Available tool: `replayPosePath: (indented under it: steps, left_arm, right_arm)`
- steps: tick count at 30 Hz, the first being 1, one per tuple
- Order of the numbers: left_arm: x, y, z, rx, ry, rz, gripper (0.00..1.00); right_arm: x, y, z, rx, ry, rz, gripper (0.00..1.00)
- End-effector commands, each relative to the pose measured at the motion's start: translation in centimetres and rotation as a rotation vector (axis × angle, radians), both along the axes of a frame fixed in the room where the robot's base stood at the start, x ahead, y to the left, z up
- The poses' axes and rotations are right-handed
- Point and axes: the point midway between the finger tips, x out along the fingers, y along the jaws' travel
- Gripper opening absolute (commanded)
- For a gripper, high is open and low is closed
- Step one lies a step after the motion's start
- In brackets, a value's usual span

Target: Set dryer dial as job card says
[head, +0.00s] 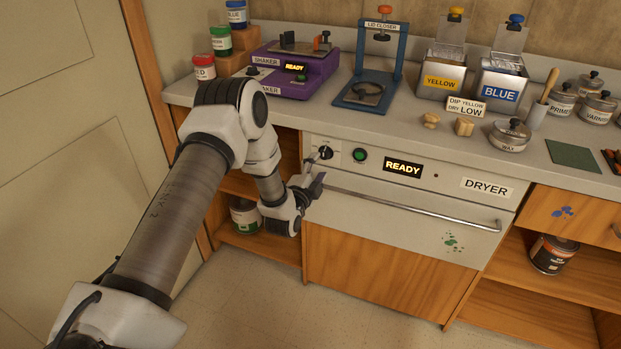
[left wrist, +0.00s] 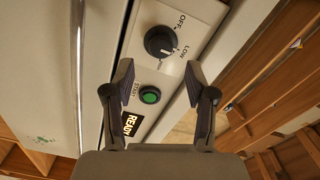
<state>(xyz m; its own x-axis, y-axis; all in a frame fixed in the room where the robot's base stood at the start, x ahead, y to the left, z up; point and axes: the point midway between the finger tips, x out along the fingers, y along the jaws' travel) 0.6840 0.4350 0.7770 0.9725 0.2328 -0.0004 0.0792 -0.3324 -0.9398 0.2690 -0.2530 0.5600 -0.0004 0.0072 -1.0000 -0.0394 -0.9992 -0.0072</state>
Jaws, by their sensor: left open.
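The dryer (head: 405,195) is built into the counter front, and its display reads READY. Its black dial (head: 326,152) is at the panel's left end and shows larger in the left wrist view (left wrist: 159,41). Labels OFF and LOW are legible beside it; another is too small to read. I cannot tell the dial's setting surely. The job card (head: 466,106) on the counter reads DIP YELLOW, DRY LOW. My left gripper (head: 317,178) is open and empty just in front of the panel, its fingertips (left wrist: 160,72) apart and short of the dial. My right gripper is out of view.
The green START button (left wrist: 149,95) sits beside the dial, between my fingers in the wrist view. The dryer's handle bar (head: 410,208) runs below the panel. A purple shaker (head: 300,73), lid closer (head: 365,90) and paint tins stand on the counter above.

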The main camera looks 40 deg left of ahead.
Motion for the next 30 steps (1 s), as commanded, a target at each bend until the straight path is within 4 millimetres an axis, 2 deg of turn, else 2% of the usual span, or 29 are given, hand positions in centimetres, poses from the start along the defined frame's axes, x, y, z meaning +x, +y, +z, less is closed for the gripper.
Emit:
replayPosePath:
  steps: [3,9,26,29,30]
  left_arm:
    - [-3.1,-0.7,-0.1,-0.003,0.004,0.001,0.56]
    - [-6.4,-1.6,0.0,-0.001,0.001,0.001,0.56]
    - [-6.8,-1.7,0.0,0.001,0.000,0.000,0.56]
    - [-6.9,-2.3,0.5,0.006,0.017,-0.014,0.56]
    - [-7.0,-3.6,0.8,0.014,0.039,-0.041,0.56]
  right_arm:
    - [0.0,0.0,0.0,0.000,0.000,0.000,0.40]
    - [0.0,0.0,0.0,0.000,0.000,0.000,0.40]
    - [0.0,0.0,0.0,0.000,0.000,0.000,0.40]
    - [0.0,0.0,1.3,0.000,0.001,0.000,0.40]
    - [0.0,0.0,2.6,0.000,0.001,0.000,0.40]
